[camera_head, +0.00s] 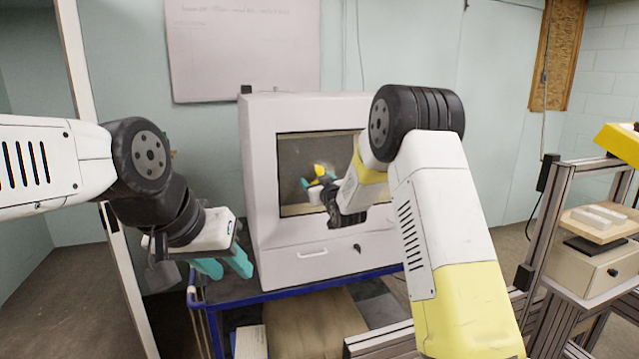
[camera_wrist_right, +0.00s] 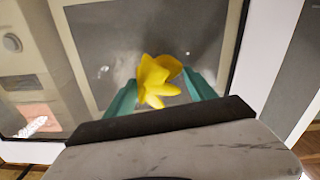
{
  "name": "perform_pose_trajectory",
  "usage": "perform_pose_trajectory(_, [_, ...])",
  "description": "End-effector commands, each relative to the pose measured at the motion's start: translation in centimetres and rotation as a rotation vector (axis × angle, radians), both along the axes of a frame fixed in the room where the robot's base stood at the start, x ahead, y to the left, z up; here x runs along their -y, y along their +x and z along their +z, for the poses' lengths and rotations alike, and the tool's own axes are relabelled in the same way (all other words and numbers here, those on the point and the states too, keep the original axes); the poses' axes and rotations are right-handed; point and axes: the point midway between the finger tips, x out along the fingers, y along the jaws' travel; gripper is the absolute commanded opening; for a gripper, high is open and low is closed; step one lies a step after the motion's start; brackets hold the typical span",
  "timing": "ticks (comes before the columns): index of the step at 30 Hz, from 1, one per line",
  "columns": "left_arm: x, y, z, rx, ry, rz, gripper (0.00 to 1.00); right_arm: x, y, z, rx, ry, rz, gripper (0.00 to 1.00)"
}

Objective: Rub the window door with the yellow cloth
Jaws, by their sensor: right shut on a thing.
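The window door (camera_head: 300,160) is a dark glass pane in the front of a white cabinet. It also fills much of the right wrist view (camera_wrist_right: 205,38). My right gripper (camera_head: 322,182) is in front of the pane. In the right wrist view it is shut on the crumpled yellow cloth (camera_wrist_right: 157,80), which sticks out between the teal fingertips. The cloth (camera_head: 320,170) is close to the glass; I cannot tell whether it touches. Whitish smudges show on the pane. My left gripper (camera_head: 226,264) hangs empty left of the cabinet, its teal fingers apart.
The white cabinet (camera_head: 262,110) stands on a blue-framed cart (camera_head: 290,294), with a handle and a small knob below the window. A metal-framed rack (camera_head: 545,215) stands at the right. A whiteboard (camera_head: 240,45) hangs behind.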

Motion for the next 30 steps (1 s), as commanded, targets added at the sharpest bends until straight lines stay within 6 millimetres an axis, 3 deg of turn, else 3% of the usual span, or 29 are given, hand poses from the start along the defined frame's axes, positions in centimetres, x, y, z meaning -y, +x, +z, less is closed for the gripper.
perform_pose_trajectory(6, [0.0, 0.0, 0.0, 0.000, 0.000, 0.000, 0.36, 0.1, -0.1, 1.8, 0.004, 0.000, 0.000, 0.32])
perform_pose_trajectory(30, [0.0, 0.0, 0.0, 0.000, 0.000, 0.000, 0.36, 4.3, 1.6, 1.9, 0.004, 0.001, -0.005, 0.32])
